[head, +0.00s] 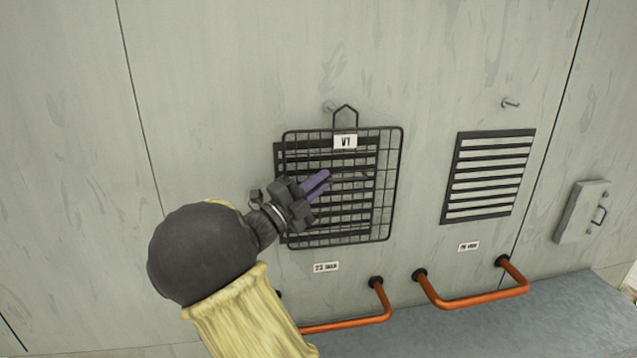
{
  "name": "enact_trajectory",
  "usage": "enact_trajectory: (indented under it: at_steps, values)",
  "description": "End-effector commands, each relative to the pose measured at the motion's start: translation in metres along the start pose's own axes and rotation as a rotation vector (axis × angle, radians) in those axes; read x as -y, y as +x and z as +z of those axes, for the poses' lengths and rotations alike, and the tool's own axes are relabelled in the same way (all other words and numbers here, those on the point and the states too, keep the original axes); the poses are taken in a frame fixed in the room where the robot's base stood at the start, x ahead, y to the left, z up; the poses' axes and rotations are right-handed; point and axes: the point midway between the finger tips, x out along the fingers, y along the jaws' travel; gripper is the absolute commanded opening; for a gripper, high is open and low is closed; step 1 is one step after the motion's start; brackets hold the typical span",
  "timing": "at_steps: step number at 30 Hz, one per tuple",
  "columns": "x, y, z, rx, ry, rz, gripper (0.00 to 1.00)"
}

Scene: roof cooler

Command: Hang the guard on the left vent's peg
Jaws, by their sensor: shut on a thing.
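The gap between guard and wall cannot be told.
A right vent (489,177) has its own bare peg (511,103) above it. Orange handrails (474,298) stick out below the vents, above a grey ledge (500,325). A small grey box (581,212) is on the wall at right. The wall above the pegs is clear.

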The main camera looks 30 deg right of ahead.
Motion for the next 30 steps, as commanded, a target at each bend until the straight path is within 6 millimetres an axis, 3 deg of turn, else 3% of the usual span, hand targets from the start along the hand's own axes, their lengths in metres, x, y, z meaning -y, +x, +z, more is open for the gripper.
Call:
enact_trajectory:
  at_steps: [6, 7, 9, 11, 30]
  values:
    - [0.0008, 0.0009, -0.0010, -0.004, 0.001, -0.002, 0.00]
    - [0.0008, 0.0008, -0.0011, -0.004, 0.001, -0.002, 0.12]
    - [0.0008, 0.0008, -0.0012, -0.004, 0.002, -0.002, 0.26]
    - [0.0008, 0.0008, -0.0012, -0.004, 0.002, -0.002, 0.34]
    - [-0.0001, -0.0001, -0.0010, -0.003, 0.001, 0.000, 0.34]
